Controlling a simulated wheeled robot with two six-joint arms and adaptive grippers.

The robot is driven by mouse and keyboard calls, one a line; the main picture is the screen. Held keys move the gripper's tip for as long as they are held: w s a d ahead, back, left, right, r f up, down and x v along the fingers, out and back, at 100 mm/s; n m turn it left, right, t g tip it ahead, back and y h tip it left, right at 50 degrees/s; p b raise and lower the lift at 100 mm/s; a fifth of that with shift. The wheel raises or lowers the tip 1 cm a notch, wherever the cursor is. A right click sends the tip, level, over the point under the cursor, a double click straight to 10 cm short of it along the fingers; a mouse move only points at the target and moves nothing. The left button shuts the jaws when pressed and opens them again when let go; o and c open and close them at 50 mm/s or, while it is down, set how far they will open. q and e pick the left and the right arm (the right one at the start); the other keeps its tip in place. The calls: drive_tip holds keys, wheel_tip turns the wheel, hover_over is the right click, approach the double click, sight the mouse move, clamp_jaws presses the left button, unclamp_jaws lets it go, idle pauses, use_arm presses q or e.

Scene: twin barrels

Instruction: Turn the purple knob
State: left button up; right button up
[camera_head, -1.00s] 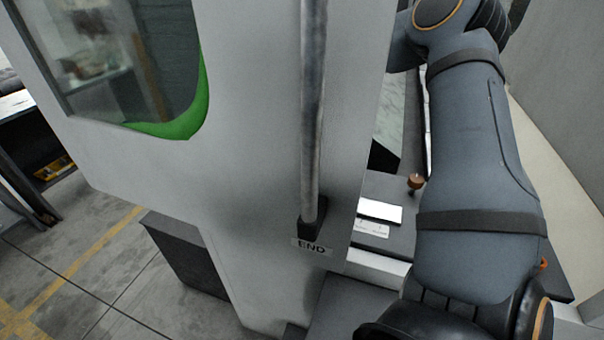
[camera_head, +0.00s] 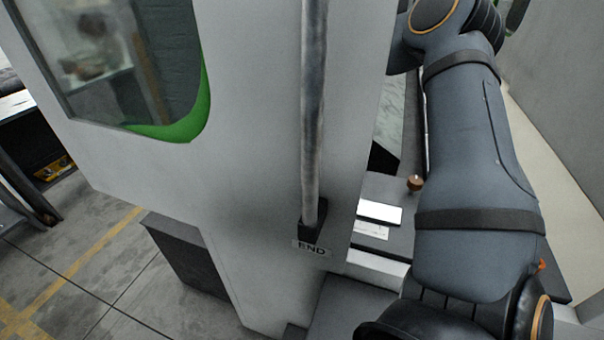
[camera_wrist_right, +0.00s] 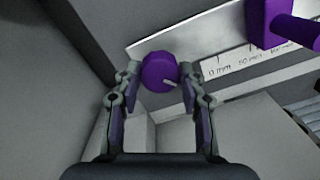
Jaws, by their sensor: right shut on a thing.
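The purple knob (camera_wrist_right: 159,72) shows in the right wrist view, a round knob with a pale pointer line on its face. My right gripper (camera_wrist_right: 160,76) is shut on it, with one finger against each side. The pointer line runs toward the lower right in that view. The head view shows my right arm (camera_head: 475,170) but not the fingers or the purple knob. My left gripper is in neither view.
A purple block with a purple rod (camera_wrist_right: 270,22) sits beside a white scale (camera_wrist_right: 245,62) marked in mm. In the head view a grey machine panel (camera_head: 250,180) with a vertical bar handle (camera_head: 313,110) and an END label fills the middle. A small brown knob (camera_head: 415,183) stands beside my arm.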

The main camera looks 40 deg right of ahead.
drive_tip(key=m, duration=0.4)
drive_tip(key=shift+m, duration=0.3)
drive_tip(key=m, duration=0.4)
drive_tip(key=shift+m, duration=0.4)
drive_tip(key=o, duration=1.2)
drive_tip(key=shift+s+d, duration=0.1)
drive_tip(key=shift+c, duration=0.2)
